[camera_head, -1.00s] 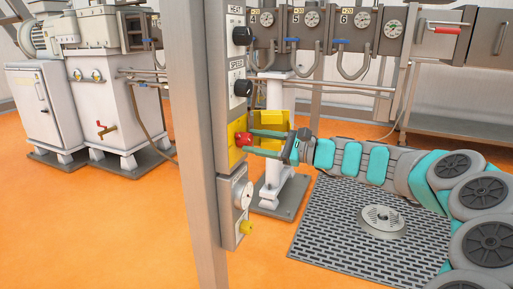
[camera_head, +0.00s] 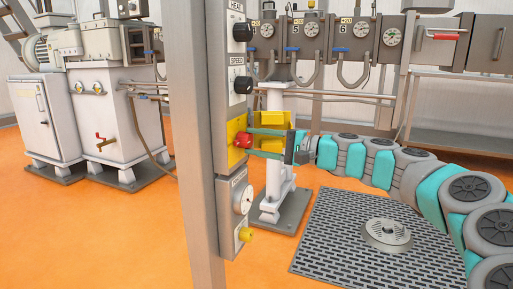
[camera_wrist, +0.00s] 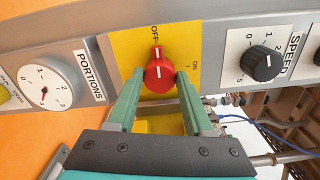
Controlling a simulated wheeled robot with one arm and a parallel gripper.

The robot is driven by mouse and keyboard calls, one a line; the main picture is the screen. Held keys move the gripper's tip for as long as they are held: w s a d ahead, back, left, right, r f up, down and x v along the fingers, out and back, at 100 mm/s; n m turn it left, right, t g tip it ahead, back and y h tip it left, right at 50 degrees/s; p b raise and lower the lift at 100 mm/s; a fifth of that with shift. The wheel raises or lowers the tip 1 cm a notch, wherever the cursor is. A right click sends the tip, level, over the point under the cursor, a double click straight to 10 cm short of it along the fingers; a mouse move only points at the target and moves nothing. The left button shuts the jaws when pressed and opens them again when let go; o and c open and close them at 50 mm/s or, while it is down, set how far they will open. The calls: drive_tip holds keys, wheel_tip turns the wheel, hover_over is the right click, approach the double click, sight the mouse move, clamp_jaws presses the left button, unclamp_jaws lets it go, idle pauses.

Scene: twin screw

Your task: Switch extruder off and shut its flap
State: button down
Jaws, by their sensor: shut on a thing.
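A red knob (camera_head: 243,140) sits on a yellow plate (camera_head: 232,131) on the grey panel. In the wrist view the red knob (camera_wrist: 159,75) has its white mark pointing up at the OFF label; ON is to its right. My gripper (camera_head: 250,142) is closed around the knob, one green finger on each side, as the wrist view also shows (camera_wrist: 160,77). A yellow piece (camera_head: 271,117), which looks like an opened flap, stands out to the right of the plate, behind my fingers. It shows partly between the fingers in the wrist view (camera_wrist: 174,126).
Black HEAT (camera_head: 242,33) and SPEED (camera_head: 243,85) knobs sit above, a white PORTIONS dial (camera_head: 243,201) and a yellow button (camera_head: 246,235) below. A grey post (camera_head: 197,150) stands left of the panel.

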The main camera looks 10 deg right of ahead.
drive_tip(key=shift+n, duration=0.3)
drive_tip(key=shift+f, duration=0.1)
drive_tip(key=shift+c, duration=1.5)
unclamp_jaws()
drive_tip(key=shift+s+d, duration=0.1)
drive_tip(key=v, duration=0.7)
drive_tip(key=shift+s+d+p, duration=0.2)
drive_tip(key=shift+p, duration=0.1)
drive_tip(key=shift+a, duration=0.1)
